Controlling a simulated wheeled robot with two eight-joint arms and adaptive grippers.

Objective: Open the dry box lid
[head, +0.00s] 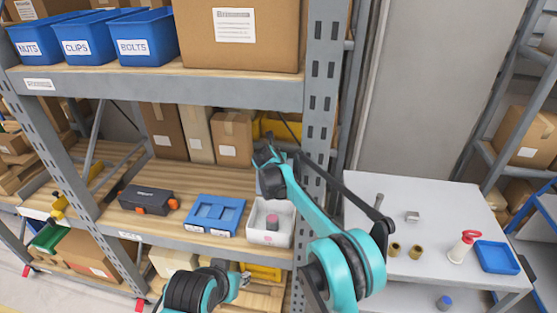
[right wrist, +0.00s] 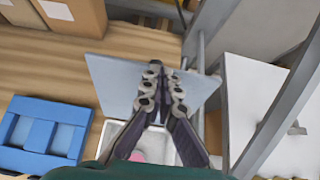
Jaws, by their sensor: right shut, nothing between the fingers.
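The dry box is a white open-topped box (head: 284,238) on the middle shelf, with a pink-topped item (head: 272,222) inside. Its grey-blue lid panel (right wrist: 105,82) stands raised behind the opening in the right wrist view. The white box also shows there (right wrist: 156,143), partly hidden by my fingers. My right gripper (right wrist: 164,72) is shut and empty, in front of the lid; whether it touches the lid I cannot tell. In the head view the right gripper (head: 264,150) is above the box and hides much of the lid. My left arm is low at the bottom; its fingers are unclear.
A blue tray (head: 215,214) sits just left of the box, and a dark case (head: 148,199) further left. A metal shelf post (head: 318,110) stands close on the right. Cardboard boxes (head: 232,136) stand behind. A grey table (head: 372,195) with small items is at right.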

